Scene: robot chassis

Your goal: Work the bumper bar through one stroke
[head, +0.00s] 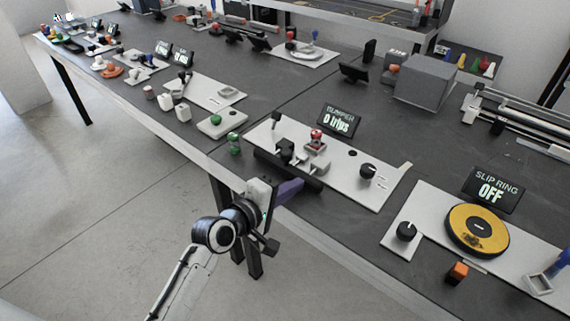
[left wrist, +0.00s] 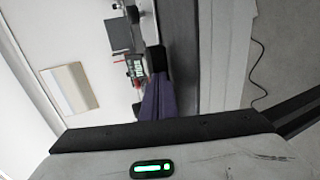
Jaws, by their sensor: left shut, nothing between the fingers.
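The bumper bar (head: 270,162) is a long black bar along the front edge of the white bumper panel (head: 345,180) in the head view. In the left wrist view the shut purple fingers (left wrist: 155,98) reach toward a black block-like shape (left wrist: 156,62). My right gripper is not in view.
A red-topped button (head: 316,136) and a black knob (head: 368,171) stand on the panel. A green knob piece (head: 234,143) sits left of the bar. The slip ring panel with a yellow disc (head: 477,230) is at the right. Open floor (head: 120,220) lies before the bench.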

